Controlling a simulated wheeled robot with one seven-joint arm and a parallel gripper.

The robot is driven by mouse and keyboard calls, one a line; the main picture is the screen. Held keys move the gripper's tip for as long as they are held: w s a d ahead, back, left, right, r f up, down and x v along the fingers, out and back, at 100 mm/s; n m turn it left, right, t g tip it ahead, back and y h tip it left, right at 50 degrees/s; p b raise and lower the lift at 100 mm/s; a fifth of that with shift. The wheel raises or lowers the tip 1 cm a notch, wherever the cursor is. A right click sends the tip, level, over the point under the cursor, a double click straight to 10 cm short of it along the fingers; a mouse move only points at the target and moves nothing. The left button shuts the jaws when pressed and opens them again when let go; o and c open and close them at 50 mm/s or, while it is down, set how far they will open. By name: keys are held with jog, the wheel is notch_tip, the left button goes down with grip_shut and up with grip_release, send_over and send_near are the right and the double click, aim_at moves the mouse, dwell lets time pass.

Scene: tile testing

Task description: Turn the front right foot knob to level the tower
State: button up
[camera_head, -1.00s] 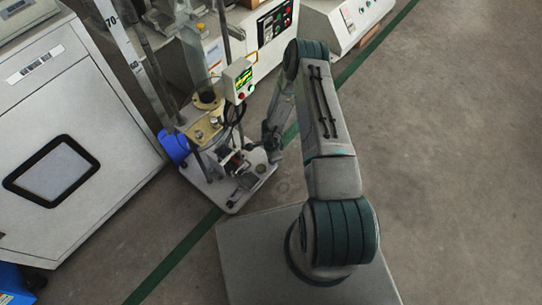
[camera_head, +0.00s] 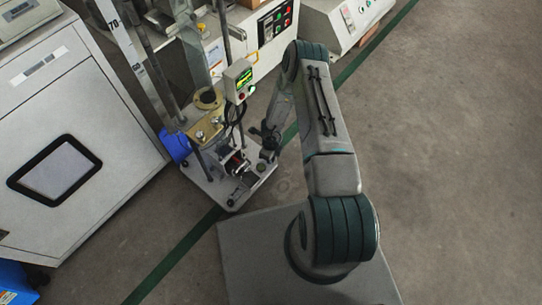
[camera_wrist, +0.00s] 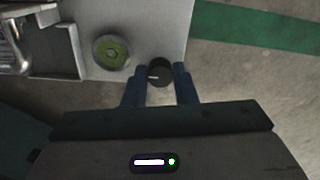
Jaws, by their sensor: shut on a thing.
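The tower (camera_head: 209,98) stands on a light base plate (camera_head: 219,190), left of my arm in the head view. In the wrist view a dark round foot knob (camera_wrist: 159,72) with a pale mark on top sits at the plate's corner. My gripper (camera_wrist: 160,79) has its two blue fingers on either side of this knob and is shut on it. A round green bubble level (camera_wrist: 111,51) is set on the plate (camera_wrist: 160,22) just left of the knob. Its bubble is too small to read surely. In the head view my gripper (camera_head: 269,153) is at the plate's right side, its fingertips unclear.
A metal part (camera_wrist: 42,45) is on the plate left of the level. In the head view a white cabinet (camera_head: 85,110) stands left of the tower and a control box (camera_head: 239,80) hangs on it. Machines (camera_head: 340,22) line the back. The floor at right (camera_head: 450,150) is clear.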

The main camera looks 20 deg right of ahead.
jog(key=shift+m, duration=0.6)
jog(key=o, duration=1)
notch_tip(320, 180, up, 14)
jog(key=p, duration=0.5)
jog(key=shift+s+p, duration=0.15)
jog(key=shift+p, duration=0.25)
jog(key=shift+a+f, duration=0.1)
jog(key=shift+f, duration=0.05)
